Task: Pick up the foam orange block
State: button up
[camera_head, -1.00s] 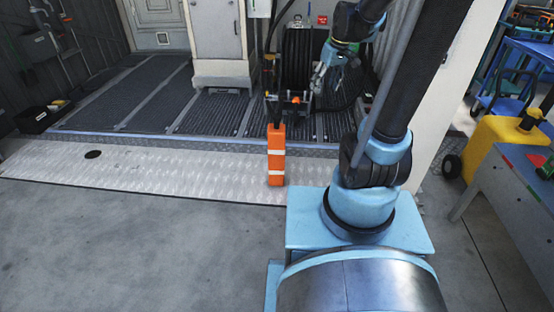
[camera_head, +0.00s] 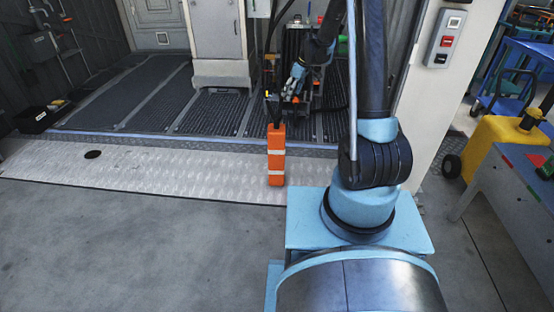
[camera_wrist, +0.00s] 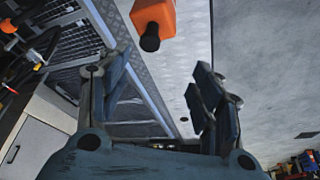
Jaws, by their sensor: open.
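A tall orange block with white bands (camera_head: 276,155) stands upright on the metal ramp, a black knob on its top. In the wrist view, its orange end and black knob (camera_wrist: 153,14) show at the top, beyond my fingertips and apart from them. My gripper (camera_wrist: 160,85) is open, with nothing between its fingers. In the head view, my gripper (camera_head: 291,88) is above and slightly right of the block, in front of the hose reel. A smaller orange item (camera_head: 58,102) lies at a black bin on the left. I cannot tell which is foam.
A hose reel (camera_head: 300,45) stands behind my gripper. A white cabinet (camera_head: 217,40) is at the back. A black bin (camera_head: 36,120) sits at left. A yellow container (camera_head: 500,145) and a grey workbench (camera_head: 515,180) are at right. The front-left floor is clear.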

jog(key=n, duration=0.1)
send_near(277, 121)
jog(key=x, duration=0.4)
jog(key=w+x, duration=0.1)
jog(key=x, duration=0.1)
jog(key=shift+w+a+r, duration=0.15)
jog(key=shift+a, duration=0.15)
jog(key=shift+w+d+x, duration=0.1)
jog(key=shift+d+x, duration=0.1)
jog(key=shift+x, duration=0.8)
jog(key=shift+w+d+x, duration=0.1)
jog(key=shift+d+x, duration=0.1)
jog(key=shift+x, duration=1.55)
grip_shut()
